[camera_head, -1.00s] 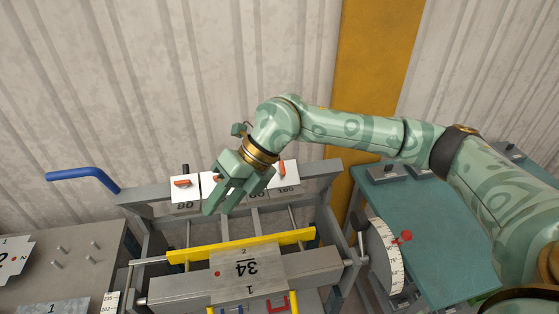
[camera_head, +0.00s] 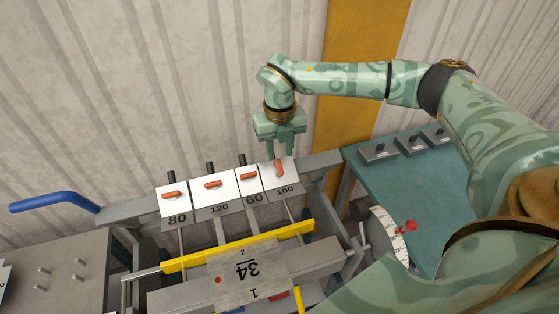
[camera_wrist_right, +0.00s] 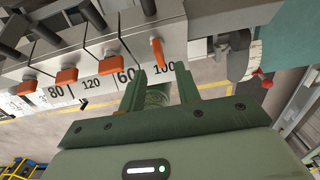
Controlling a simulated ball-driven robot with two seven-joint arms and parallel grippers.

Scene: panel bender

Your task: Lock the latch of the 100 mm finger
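The 100 mm finger (camera_head: 286,190) is the rightmost of a row of white-topped fingers on the bender. Its orange latch (camera_head: 279,168) points lengthwise along the finger, unlike the crosswise latches on the others. My right gripper (camera_head: 280,153) hangs above the back of this finger, pointing down, its fingers apart and empty. In the right wrist view the latch (camera_wrist_right: 157,53) shows just beyond the gap between the open fingertips (camera_wrist_right: 162,74). Contact between them cannot be told. My left gripper is not in view.
The 80 (camera_head: 177,219), 120 (camera_head: 219,209) and 60 (camera_head: 254,199) fingers stand to the left. A yellow bar (camera_head: 240,246) and a plate marked 34 (camera_head: 245,270) lie in front. A teal table (camera_head: 430,175) with small dark blocks is at right, and a blue handle (camera_head: 50,201) at left.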

